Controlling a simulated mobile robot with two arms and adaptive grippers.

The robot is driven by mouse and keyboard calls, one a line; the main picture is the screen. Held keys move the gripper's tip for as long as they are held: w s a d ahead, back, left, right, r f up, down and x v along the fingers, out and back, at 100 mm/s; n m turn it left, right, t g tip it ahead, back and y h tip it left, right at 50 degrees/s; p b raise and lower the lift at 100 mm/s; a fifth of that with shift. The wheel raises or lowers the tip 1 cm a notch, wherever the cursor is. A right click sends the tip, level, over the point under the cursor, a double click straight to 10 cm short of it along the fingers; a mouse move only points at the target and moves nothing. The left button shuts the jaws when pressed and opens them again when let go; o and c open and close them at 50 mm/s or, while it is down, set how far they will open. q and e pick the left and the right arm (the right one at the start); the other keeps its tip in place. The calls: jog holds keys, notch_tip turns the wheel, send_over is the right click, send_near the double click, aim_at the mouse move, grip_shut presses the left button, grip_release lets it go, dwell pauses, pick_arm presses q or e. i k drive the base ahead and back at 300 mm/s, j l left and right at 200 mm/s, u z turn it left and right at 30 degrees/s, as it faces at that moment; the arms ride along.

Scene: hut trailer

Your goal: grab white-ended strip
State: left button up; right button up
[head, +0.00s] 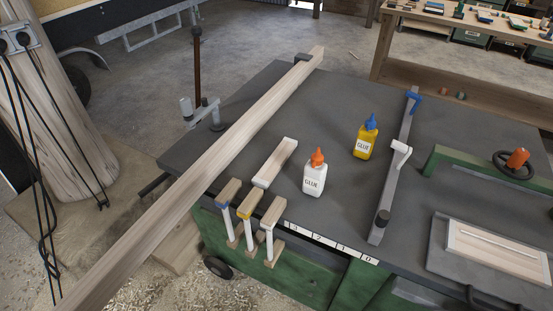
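Three short wooden strips overhang the front edge of the dark grey bench top (330,220), side by side. The strip on the right has a white end (273,212). The middle strip has a yellow end (252,200) and the left one has a blue end (229,190). A pale upright piece with a small wooden foot shows below each coloured end. A separate short wooden piece (276,161) with pale edges lies flat on the bench behind them. Neither of my grippers is in view.
A long plank (200,172) lies along the bench's left side and sticks out towards me. White (314,178) and yellow (365,142) glue bottles stand right of the strips. A grey bar clamp (395,172) lies beyond them. A green vise-like part (470,165) is at right.

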aim_at(265, 176)
jog(key=k+j+u, duration=0.1)
jog(key=j+u, duration=0.8)
